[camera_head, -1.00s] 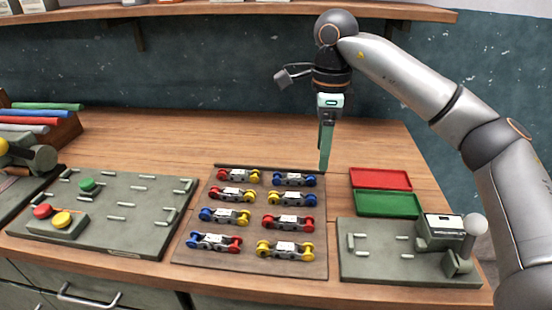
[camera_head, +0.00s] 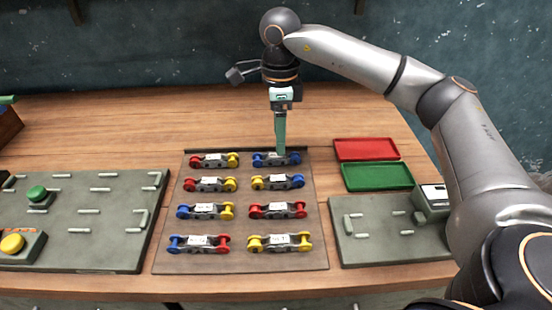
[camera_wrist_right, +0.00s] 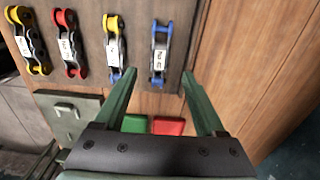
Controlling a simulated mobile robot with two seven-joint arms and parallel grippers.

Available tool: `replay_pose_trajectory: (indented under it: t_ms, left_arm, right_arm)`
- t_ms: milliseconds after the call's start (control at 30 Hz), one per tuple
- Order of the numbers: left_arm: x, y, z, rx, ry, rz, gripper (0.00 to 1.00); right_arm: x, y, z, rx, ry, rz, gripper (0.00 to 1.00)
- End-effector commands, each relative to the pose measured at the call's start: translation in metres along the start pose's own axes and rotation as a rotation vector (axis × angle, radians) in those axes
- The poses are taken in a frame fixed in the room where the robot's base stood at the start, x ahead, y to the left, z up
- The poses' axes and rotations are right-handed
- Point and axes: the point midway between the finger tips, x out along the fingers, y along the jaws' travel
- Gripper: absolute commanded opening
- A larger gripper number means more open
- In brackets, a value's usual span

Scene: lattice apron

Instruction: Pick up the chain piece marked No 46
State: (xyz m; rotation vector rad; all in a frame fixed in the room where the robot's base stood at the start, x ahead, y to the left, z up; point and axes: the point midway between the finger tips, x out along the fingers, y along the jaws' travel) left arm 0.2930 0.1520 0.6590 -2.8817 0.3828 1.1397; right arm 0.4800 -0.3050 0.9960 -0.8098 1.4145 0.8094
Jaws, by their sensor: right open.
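The chain pieces lie in two columns on a dark board (camera_head: 240,262), each with a white tag; the number 46 cannot be read for certain on any. My right gripper (camera_head: 279,152) points down at the blue-ended piece (camera_head: 265,160) at the top right of the board, partly hiding it. In the right wrist view the open fingers (camera_wrist_right: 157,74) reach toward that blue-ended piece (camera_wrist_right: 158,65), with nothing between the fingertips but its near end. A blue-and-yellow piece (camera_wrist_right: 114,50) and a red-ended piece (camera_wrist_right: 72,48) lie beside it. My left gripper is not in view.
A red tray (camera_head: 365,149) and a green tray (camera_head: 377,176) lie right of the board. A grey fixture plate (camera_head: 385,243) is at the right and a pegged plate (camera_head: 95,245) at the left. Bare wooden tabletop (camera_head: 130,125) lies behind.

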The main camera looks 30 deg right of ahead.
Motion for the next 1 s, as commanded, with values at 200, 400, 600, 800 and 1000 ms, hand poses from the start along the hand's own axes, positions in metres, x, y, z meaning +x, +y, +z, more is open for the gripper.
replay_pose_trajectory:
  t_ms: [200,400,600,800,1000]
  left_arm:
    - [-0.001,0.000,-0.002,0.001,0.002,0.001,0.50]
    - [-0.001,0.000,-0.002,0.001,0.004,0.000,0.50]
    - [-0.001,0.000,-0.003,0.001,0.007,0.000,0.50]
    - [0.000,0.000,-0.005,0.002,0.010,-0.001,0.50]
    - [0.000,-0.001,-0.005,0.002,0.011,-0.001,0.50]
  right_arm:
    - [0.033,0.003,0.006,0.000,0.002,0.002,0.72]
    - [0.048,0.003,0.006,0.000,0.001,0.001,0.72]
    - [0.048,0.002,0.006,0.000,0.000,0.000,0.72]
    - [0.048,0.002,0.006,0.000,0.000,0.000,0.50]
    - [0.048,0.002,0.006,0.000,0.000,0.000,0.28]
